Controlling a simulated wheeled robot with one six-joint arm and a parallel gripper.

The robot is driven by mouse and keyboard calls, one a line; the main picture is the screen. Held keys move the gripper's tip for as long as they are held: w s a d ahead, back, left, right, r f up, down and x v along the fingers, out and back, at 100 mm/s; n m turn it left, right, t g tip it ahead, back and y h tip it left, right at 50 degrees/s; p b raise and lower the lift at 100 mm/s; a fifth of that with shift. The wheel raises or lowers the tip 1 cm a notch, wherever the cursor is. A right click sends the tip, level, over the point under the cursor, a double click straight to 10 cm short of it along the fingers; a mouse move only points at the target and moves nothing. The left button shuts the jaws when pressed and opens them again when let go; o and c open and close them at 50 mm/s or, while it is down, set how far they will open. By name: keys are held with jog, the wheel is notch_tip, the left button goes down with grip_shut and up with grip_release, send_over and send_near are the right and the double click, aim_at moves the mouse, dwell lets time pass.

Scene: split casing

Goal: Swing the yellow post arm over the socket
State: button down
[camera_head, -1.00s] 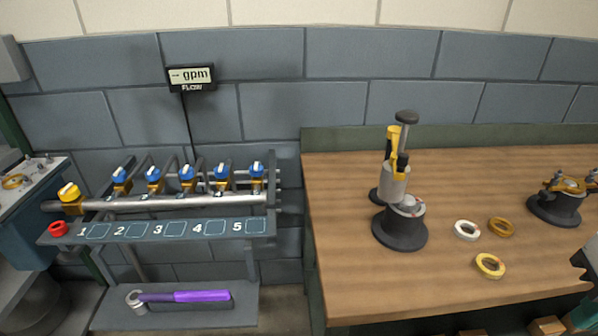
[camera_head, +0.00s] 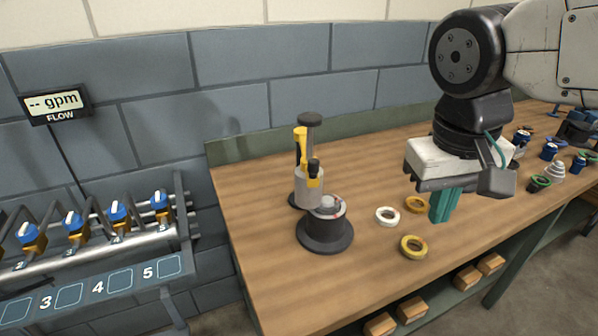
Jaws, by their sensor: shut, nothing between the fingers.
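The yellow post arm (camera_head: 301,146) sits at the top of a dark post behind a grey cylinder (camera_head: 309,187), with a black cap (camera_head: 310,119) above it. In front stands a dark round base (camera_head: 326,236) with a grey top (camera_head: 327,207), which looks like the socket. The grey cylinder hangs close behind and left of that top; whether it overlaps it I cannot tell. My gripper (camera_head: 440,218) is at the right, above the bench, with its teal fingers together and empty. It is well apart from the post.
Several small fittings stand at the far right. A valve rack (camera_head: 90,260) is at the left.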

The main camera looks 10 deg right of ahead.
jog(key=w+a+r+h, duration=0.3)
jog(key=w+a+r, duration=0.1)
jog(key=w+a, duration=0.5)
jog(key=w+a+m+t+h, duration=0.15)
jog(key=a+t, duration=0.25)
jog(key=a, duration=1.4)
jog(key=w+d+f, duration=0.3)
jog(key=d+f, duration=0.4)
jog(key=d, duration=0.1)
jog(key=shift+w+d, duration=0.25)
jog(key=shift+w, duration=0.15)
